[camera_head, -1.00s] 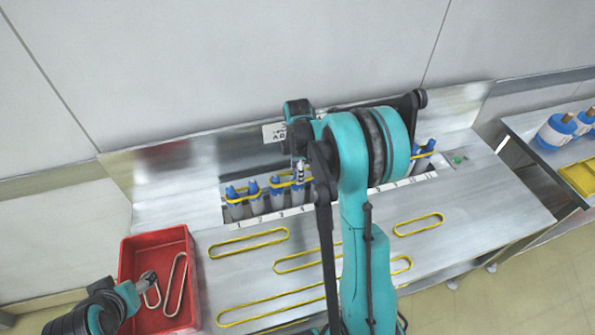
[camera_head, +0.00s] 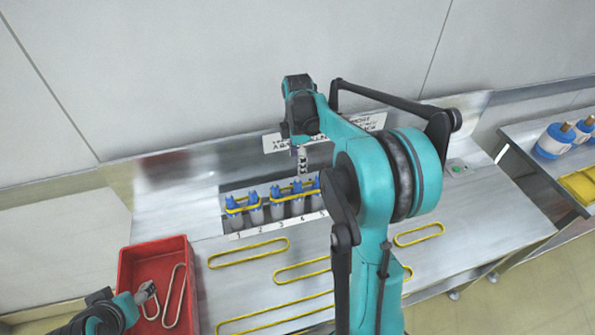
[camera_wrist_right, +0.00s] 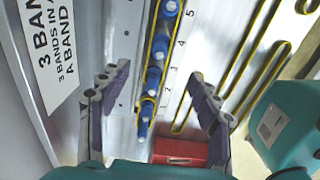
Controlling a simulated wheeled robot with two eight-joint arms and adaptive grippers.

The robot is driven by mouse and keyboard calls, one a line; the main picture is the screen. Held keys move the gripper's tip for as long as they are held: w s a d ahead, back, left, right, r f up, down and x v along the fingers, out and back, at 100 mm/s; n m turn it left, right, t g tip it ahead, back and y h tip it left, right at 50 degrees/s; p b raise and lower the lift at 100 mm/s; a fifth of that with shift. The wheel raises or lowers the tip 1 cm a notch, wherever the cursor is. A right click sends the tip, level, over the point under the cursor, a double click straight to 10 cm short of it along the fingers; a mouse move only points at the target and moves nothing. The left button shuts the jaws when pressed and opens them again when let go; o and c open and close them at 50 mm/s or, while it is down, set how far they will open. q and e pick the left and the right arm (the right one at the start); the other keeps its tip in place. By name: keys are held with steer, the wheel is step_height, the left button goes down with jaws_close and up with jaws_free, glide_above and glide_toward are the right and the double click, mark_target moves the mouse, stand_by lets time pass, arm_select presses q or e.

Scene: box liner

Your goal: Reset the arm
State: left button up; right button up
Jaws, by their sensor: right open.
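My right gripper (camera_head: 302,165) hangs above the back of the row of blue-topped bottles (camera_head: 255,207), with no contact visible. In the right wrist view its two fingers (camera_wrist_right: 158,85) are spread wide with nothing between them in their grip; the bottle row (camera_wrist_right: 152,80) shows beyond. Yellow bands (camera_head: 283,199) loop around the bottles. My left gripper (camera_head: 148,290) is low at the left, over the red bin (camera_head: 125,270); its jaws are too small to read. My right arm hides the right part of the row.
Yellow bands (camera_head: 248,252) lie flat on the metal table (camera_head: 460,215). Pale bands (camera_head: 174,295) lie in the red bin. A sign (camera_head: 275,143) stands behind the row. A side table at right holds blue-and-white containers (camera_head: 553,141) and a yellow tray (camera_head: 580,187).

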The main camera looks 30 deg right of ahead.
steer(key=s+a+r+m+t+b, duration=0.25)
steer(key=s+a+r+m, duration=0.25)
steer(key=s+a+m, duration=0.35)
steer(key=s+a+f+m+t+b, duration=0.1)
steer(key=s+a+f+m+t, duration=0.3)
steer(key=s, duration=0.6)
steer(key=shift+s+a+f+m+t, duration=0.3)
steer(key=shift+a+f+m, duration=0.35)
steer(key=shift+a+m, duration=0.75)
steer(key=shift+w, duration=0.1)
